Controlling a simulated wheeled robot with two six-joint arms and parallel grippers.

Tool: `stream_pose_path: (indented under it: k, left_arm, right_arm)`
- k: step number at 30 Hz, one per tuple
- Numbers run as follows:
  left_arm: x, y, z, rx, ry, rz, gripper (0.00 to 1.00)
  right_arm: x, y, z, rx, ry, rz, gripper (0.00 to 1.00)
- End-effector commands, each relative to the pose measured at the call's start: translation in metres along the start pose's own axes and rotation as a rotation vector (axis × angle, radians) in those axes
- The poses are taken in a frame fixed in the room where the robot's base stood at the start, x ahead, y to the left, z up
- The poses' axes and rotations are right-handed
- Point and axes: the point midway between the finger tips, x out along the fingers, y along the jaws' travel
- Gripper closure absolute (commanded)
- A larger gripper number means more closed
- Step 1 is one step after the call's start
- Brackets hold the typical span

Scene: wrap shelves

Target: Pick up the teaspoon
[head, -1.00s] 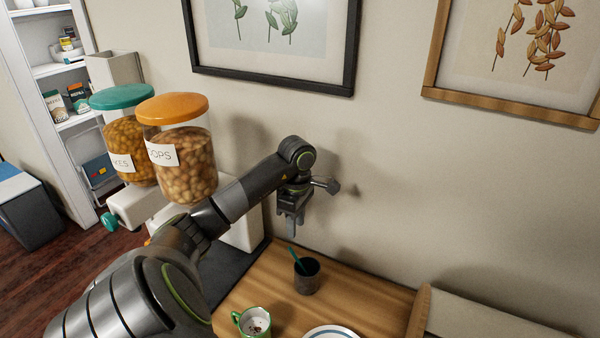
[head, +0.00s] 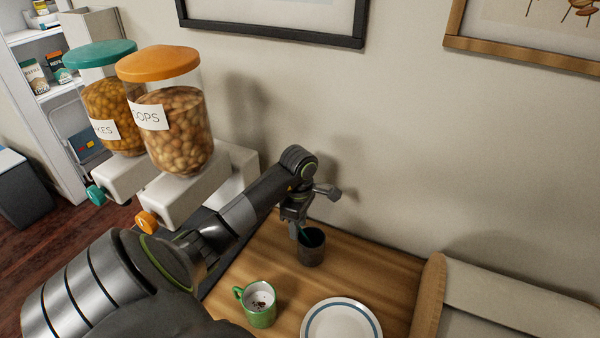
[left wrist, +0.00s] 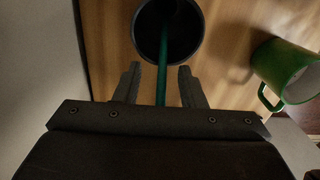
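The teaspoon (left wrist: 163,65) stands in a dark cup (head: 311,249) on the wooden counter, and its teal handle leans out over the rim. In the head view only a little of the handle (head: 304,233) shows beside my gripper; the rest is hidden in the cup. My left gripper (head: 294,230) is at the cup's left rim, pointing down. In the left wrist view its two fingers (left wrist: 159,88) are apart, with the handle between them and a gap on both sides. My right gripper is in neither view.
A green mug (head: 259,304) with something dark inside stands in front of the cup. A white plate (head: 341,322) with a blue ring lies to its right. Two cereal dispensers (head: 172,130) stand to the left. A wall (head: 430,150) is close behind the counter.

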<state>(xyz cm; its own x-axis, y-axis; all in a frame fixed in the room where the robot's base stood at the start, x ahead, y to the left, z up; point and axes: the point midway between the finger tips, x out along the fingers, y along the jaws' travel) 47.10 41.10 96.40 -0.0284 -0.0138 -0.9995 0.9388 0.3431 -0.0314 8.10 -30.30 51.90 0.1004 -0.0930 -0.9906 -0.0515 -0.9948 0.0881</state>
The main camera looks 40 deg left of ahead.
Motion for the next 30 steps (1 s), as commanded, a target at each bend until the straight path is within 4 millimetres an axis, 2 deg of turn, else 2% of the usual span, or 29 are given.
stream_pose_path:
  k: [1, 5, 13, 26, 30]
  left_arm:
    - [0.0058, -0.0022, -0.0006, -0.004, 0.001, -0.009, 0.65]
    - [0.0062, -0.0027, -0.0007, -0.005, 0.000, -0.011, 0.65]
    - [0.0074, -0.0033, -0.0002, -0.005, -0.002, -0.013, 0.99]
    - [0.0086, -0.0042, -0.0004, -0.006, -0.003, -0.017, 1.00]
    - [0.0026, -0.0041, -0.0005, -0.006, -0.003, -0.017, 1.00]
  right_arm:
    - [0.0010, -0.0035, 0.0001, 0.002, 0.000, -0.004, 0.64]
    - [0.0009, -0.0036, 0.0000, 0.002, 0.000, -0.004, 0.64]
    - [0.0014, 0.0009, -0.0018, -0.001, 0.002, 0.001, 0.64]
    - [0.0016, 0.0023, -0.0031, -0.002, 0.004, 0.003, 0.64]
    - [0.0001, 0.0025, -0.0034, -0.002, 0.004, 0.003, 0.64]
